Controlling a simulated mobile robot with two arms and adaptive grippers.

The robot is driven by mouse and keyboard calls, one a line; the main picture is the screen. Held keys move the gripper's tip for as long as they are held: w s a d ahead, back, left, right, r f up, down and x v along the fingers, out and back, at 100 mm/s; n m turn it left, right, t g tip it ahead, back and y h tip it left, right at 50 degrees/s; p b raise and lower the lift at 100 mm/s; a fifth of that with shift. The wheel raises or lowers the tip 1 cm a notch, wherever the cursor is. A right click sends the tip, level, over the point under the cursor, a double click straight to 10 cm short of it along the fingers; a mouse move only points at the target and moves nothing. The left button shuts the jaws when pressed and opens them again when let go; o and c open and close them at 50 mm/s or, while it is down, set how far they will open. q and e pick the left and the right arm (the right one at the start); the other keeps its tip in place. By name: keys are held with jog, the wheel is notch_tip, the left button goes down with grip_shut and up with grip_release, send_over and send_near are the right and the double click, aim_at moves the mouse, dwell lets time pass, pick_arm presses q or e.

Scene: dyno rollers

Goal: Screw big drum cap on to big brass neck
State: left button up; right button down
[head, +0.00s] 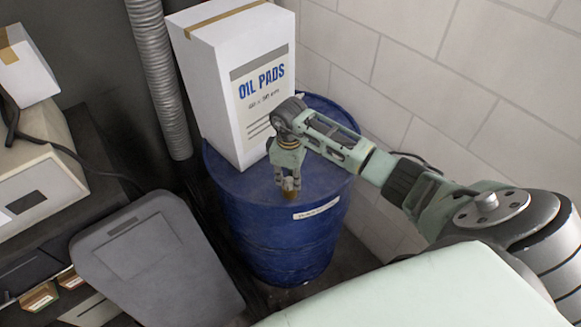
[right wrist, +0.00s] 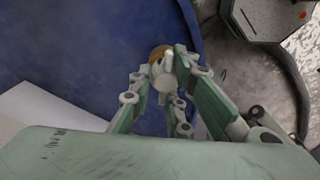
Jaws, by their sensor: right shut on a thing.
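My right gripper (head: 289,184) points down at the top of the blue drum (head: 275,235), close to its front rim. In the right wrist view, its fingers (right wrist: 168,75) are closed together around a small thing, which I take to be the big drum cap; the fingers hide most of it. A brass-coloured round edge (right wrist: 157,54) shows right at the fingertips; I cannot tell whether it belongs to the cap or to the big brass neck. Whether cap and neck touch is hidden. My left gripper is not in view.
A white OIL PADS box (head: 235,80) stands on the drum, just behind and left of my right gripper. A ribbed grey hose (head: 158,75) runs down beside it. A pale block wall (head: 420,60) is behind. A grey lidded bin (head: 160,265) stands at lower left.

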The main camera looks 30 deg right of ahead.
jog(key=m+p, duration=0.1)
jog(key=a+m+p, duration=0.1)
jog(key=m, duration=0.1)
jog(key=shift+s+a+r+m, duration=0.15)
jog(key=shift+a+m, duration=0.05)
jog(key=shift+m, duration=0.1)
jog(key=shift+a+f, duration=0.1)
jog(key=shift+f, duration=0.15)
jog(key=shift+d+r+m, duration=0.1)
jog(key=shift+d+m, duration=0.1)
jog(key=shift+m, duration=0.4)
jog(key=c, duration=2)
grip_release()
jog(key=shift+w, duration=0.2)
jog(key=o, duration=0.4)
jog(key=shift+a, duration=0.2)
jog(key=shift+o, duration=0.2)
jog(key=shift+w+a, duration=0.1)
jog(key=shift+w, duration=0.05)
jog(key=shift+s+d, duration=0.2)
jog(key=shift+d, duration=0.1)
